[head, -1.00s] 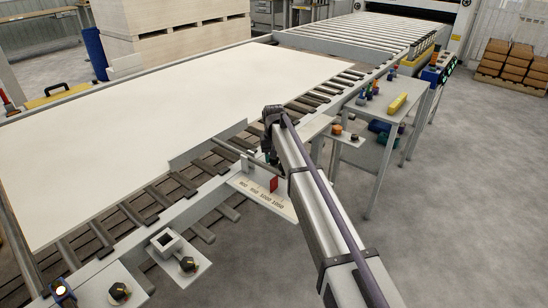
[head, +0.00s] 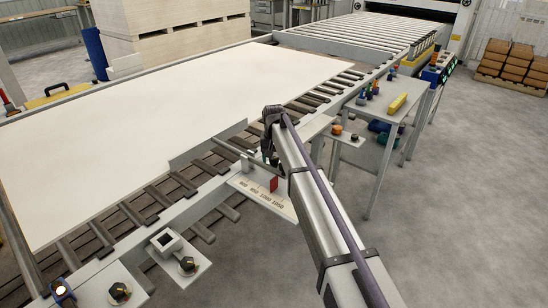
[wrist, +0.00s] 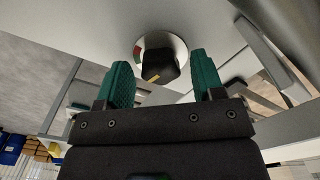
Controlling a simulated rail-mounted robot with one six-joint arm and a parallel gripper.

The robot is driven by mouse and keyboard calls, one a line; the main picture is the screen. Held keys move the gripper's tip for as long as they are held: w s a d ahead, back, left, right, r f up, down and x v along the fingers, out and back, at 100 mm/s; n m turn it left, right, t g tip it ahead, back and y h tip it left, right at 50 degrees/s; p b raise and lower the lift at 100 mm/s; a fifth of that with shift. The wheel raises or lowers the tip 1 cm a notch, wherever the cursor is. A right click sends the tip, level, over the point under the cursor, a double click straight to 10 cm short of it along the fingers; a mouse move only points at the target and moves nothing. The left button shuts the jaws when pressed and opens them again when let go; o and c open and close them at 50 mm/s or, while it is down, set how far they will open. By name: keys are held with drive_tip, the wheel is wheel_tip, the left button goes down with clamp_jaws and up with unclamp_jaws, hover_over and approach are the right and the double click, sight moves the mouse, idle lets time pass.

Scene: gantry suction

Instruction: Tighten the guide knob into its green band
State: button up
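The guide knob (wrist: 158,66) is black with a yellow pointer mark and sits on a round pale dial (wrist: 178,48) in the wrist view. A red patch and a green patch show on the dial at the knob's left; the pointer is at the knob's lower edge. My gripper (wrist: 163,76) is open, with one green-padded finger on each side of the knob and a visible gap to each. In the head view my gripper (head: 268,156) is mostly hidden by my wrist, by the guide rail's scale plate (head: 262,192). The knob is hidden there.
A red marker (head: 273,184) stands on the scale plate. A large white sheet (head: 150,130) lies on the roller table. Two other black knobs (head: 187,264) (head: 119,291) are at lower left. A side table (head: 385,105) with small items stands right of my arm.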

sight(274, 158)
drive_tip(key=shift+o, duration=0.3)
wheel_tip(274, 158, up, 11)
drive_tip(key=p, duration=1)
drive_tip(key=shift+p, duration=0.4)
drive_tip(key=shift+f, duration=0.1)
wheel_tip(274, 158, down, 11)
drive_tip(key=n+b, duration=0.9)
drive_tip(key=b, duration=0.2)
